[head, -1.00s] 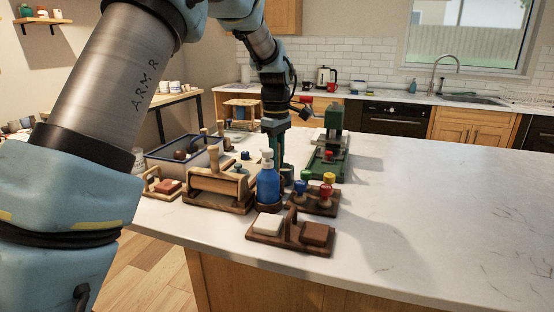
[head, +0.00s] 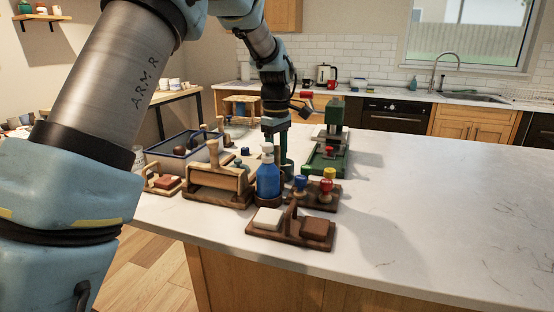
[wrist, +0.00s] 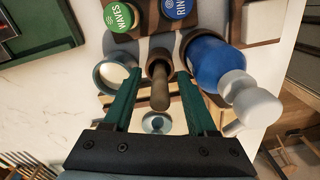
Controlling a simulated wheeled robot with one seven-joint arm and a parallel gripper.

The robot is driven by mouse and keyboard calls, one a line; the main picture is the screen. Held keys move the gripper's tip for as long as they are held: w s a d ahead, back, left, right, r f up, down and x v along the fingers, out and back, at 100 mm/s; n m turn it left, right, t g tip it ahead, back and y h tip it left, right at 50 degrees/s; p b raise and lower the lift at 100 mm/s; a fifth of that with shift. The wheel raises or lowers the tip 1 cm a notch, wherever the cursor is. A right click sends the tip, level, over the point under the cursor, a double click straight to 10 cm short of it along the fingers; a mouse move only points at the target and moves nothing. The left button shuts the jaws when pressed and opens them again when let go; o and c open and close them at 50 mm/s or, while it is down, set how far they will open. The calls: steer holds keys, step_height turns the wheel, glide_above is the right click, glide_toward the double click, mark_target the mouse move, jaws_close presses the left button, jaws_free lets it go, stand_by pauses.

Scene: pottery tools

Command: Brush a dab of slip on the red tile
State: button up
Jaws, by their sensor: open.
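My gripper (wrist: 155,78) is open and points down, its two green fingers on either side of a brown upright handle (wrist: 160,88). I cannot tell whether the fingers touch the handle, and its lower end is hidden. A round cup with pale contents (wrist: 115,74) is beside the left finger in the wrist view. In the head view my gripper (head: 277,143) is behind the blue bottle, which partly hides it. A red-brown tile (head: 314,229) lies on a wooden stand at the front, next to a white tile (head: 267,219).
The blue bottle (head: 268,182) with a white top stands close to my gripper; it also shows in the wrist view (wrist: 216,65). Coloured stamps (head: 326,184) stand in a rack to its right. A wooden roller stand (head: 217,186) is to its left. The counter's right side is clear.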

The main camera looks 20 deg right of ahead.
step_height(320, 180, up, 11)
steer(key=shift+f+b, duration=0.1)
steer(key=shift+b, duration=0.65)
